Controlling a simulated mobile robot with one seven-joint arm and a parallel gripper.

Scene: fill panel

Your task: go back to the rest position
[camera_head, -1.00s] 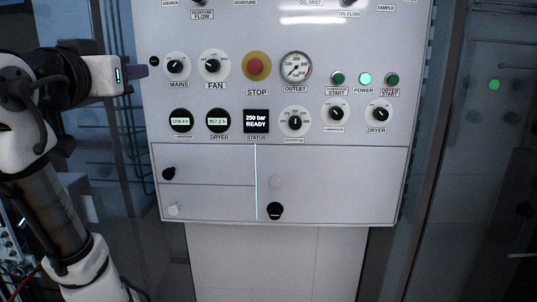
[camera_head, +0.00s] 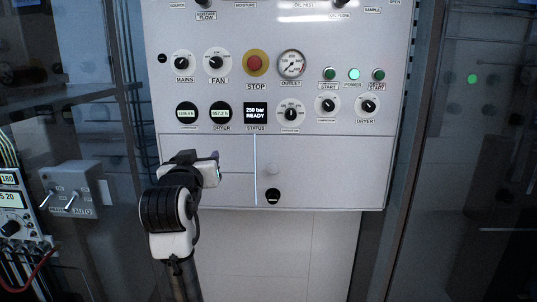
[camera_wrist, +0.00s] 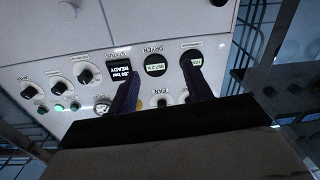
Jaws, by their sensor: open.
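My gripper (camera_head: 217,168) is in front of the lower left part of the panel (camera_head: 330,165) in the head view, with my arm bent below it. In the wrist view its two dark fingers (camera_wrist: 158,85) stand apart with nothing between them. The wrist view shows the panel upside down, with the status display (camera_wrist: 124,72) behind one finger and the dryer display (camera_wrist: 155,66) between the fingers. Whether the fingertips touch the panel cannot be told. The black knob on the lower left door is hidden behind my arm in the head view.
A grey switch box (camera_head: 72,190) with two levers and a meter unit (camera_head: 15,215) stand at the left. Dark glass cabinets flank the panel.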

